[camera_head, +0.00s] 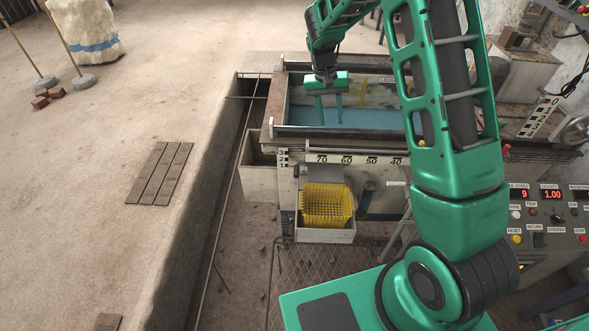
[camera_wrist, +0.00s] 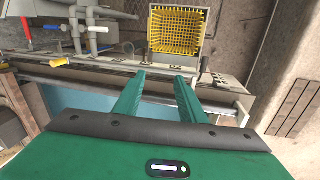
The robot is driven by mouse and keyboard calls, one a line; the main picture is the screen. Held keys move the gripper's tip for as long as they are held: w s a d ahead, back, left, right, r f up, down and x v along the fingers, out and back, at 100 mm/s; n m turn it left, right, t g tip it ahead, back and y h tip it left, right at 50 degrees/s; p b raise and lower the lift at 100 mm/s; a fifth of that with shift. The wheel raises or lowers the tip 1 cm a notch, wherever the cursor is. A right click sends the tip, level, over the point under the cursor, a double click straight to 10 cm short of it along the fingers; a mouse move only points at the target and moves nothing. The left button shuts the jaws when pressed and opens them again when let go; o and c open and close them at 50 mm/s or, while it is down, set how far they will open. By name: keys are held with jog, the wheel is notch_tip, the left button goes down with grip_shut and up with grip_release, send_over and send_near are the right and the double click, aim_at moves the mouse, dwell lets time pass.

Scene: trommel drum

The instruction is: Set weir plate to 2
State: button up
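A pale upright scale (camera_head: 282,158) marked 3, 2, 1 from top to bottom stands at the front left corner of the tank (camera_head: 300,132). I cannot clearly make out the weir plate or which mark it stands at. My gripper (camera_head: 329,121) hangs over the blue water inside the tank, behind the front rail and to the right of the scale. Its two green fingers point down, apart, with nothing between them. In the wrist view my gripper (camera_wrist: 160,73) also shows parted fingers, with the tank's front rail beyond them. The small scale (camera_wrist: 228,83) lies to their right there.
A yellow basket (camera_head: 327,205) sits in a pale tray below the tank front, under a row of numbers from 70 to 40. A control panel (camera_head: 548,215) with red displays stands at the right. A pit edge runs along the left.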

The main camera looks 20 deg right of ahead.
jog(key=w+a+f, duration=0.4)
jog(key=a+f, duration=0.1)
jog(key=f, duration=0.3)
send_near(296, 170)
jog(key=shift+n, duration=0.4)
jog(key=f, duration=0.2)
jog(key=d+f, duration=0.1)
jog(key=f, duration=0.5)
jog(key=shift+s+d+f, duration=0.2)
jog(key=shift+f, duration=0.05)
